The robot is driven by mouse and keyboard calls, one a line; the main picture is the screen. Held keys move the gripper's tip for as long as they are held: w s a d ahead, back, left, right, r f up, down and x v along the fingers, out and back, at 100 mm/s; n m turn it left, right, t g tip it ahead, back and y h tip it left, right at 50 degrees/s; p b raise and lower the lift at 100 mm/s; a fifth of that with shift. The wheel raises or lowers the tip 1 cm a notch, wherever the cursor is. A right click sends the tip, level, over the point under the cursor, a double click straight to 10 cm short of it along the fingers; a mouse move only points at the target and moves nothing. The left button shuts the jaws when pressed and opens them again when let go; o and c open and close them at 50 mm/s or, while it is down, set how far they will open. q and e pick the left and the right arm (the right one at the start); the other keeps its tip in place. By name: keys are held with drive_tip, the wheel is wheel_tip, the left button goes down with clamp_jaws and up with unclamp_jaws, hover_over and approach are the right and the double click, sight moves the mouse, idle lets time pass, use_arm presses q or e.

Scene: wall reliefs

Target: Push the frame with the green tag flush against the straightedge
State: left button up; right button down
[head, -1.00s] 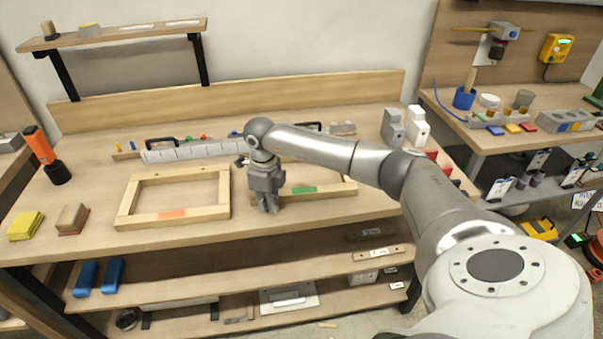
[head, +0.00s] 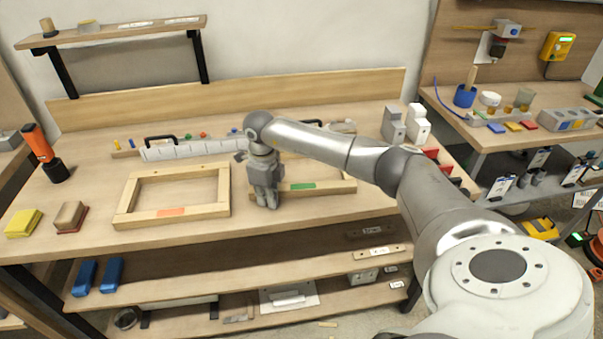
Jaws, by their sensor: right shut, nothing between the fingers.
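The wooden frame with the green tag (head: 330,187) lies flat on the bench, right of centre, its upper part largely hidden behind my right arm. Its green tag (head: 302,186) is on the near rail. The grey straightedge (head: 200,149) lies along the back of the bench, behind both frames, and runs out of sight behind my arm. My right gripper (head: 268,206) points down, shut and empty, at the near left corner of the green-tagged frame; whether it touches the frame I cannot tell. My left gripper is not in view.
A wooden frame with an orange tag (head: 172,212) lies to the left. A yellow sponge (head: 25,223), a sanding block (head: 70,217) and an orange-black tool (head: 45,154) are at the bench's left end. Grey and white blocks (head: 405,124) stand at the back right.

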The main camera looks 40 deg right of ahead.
drive_tip(key=shift+w+d+b, duration=0.5)
drive_tip(key=shift+w+b, duration=0.2)
drive_tip(key=shift+w, duration=0.1)
drive_tip(key=shift+w+d+b, duration=0.45)
drive_tip(key=shift+w+b, duration=0.2)
drive_tip(key=shift+w, duration=0.1)
idle(1.8)
drive_tip(key=shift+s+a+r+p, duration=0.1)
drive_tip(key=shift+s+a+p, duration=0.2)
drive_tip(key=shift+s+p, duration=0.3)
drive_tip(key=shift+s+a+p, duration=0.35)
drive_tip(key=shift+s, duration=0.15)
drive_tip(key=shift+r, duration=0.1)
wheel_tip(320, 180, up, 8)
drive_tip(key=p, duration=0.5)
drive_tip(key=shift+f, duration=0.2)
